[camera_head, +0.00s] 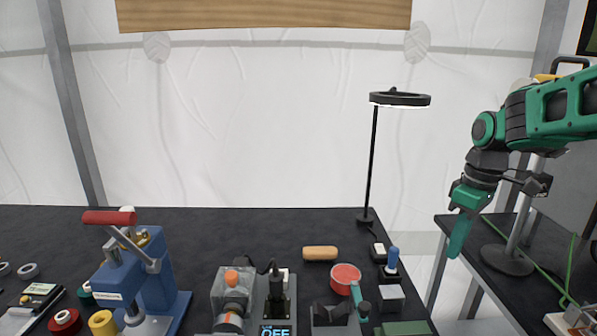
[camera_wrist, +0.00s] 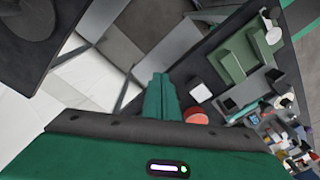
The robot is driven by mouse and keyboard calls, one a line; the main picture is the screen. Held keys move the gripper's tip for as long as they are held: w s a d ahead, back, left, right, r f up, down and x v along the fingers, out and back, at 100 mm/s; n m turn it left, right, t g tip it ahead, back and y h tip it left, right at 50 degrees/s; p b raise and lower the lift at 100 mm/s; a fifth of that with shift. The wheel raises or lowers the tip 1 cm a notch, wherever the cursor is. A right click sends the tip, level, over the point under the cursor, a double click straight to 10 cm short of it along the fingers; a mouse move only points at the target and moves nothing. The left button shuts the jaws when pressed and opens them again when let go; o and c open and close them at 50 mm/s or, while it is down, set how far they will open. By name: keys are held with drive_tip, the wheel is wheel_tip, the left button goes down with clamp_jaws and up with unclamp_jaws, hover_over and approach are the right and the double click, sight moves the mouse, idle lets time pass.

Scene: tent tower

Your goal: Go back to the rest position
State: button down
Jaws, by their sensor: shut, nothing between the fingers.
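My gripper (camera_head: 459,236) hangs at the right in the head view, at the end of my green and black arm. Its green fingers point down and are shut with nothing between them. It is in the air over the gap between the dark main table (camera_head: 200,222) and the side table at the right, apart from both. In the wrist view the shut fingers (camera_wrist: 162,92) show at the centre, with floor and table edges beyond them.
A ring lamp (camera_head: 400,99) stands at the back right of the main table. A blue press (camera_head: 150,275), a grey device (camera_head: 235,295) and a red round piece (camera_head: 345,274) stand on it. A side table (camera_head: 541,252) holds a round black base (camera_head: 507,261).

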drive_tip(key=s+d+f+m, duration=0.2)
drive_tip(key=s+m, duration=0.2)
drive_tip(key=s, duration=0.4)
drive_tip(key=s+d+f+m, duration=0.1)
drive_tip(key=s+d+m, duration=0.1)
drive_tip(key=s+m, duration=0.3)
drive_tip(key=s+d+f+m, duration=0.2)
drive_tip(key=s+m, duration=0.3)
drive_tip(key=s, duration=0.7)
drive_tip(key=shift+d+f+h, duration=0.15)
drive_tip(key=shift+f+h, duration=0.2)
drive_tip(key=shift+h, duration=0.05)
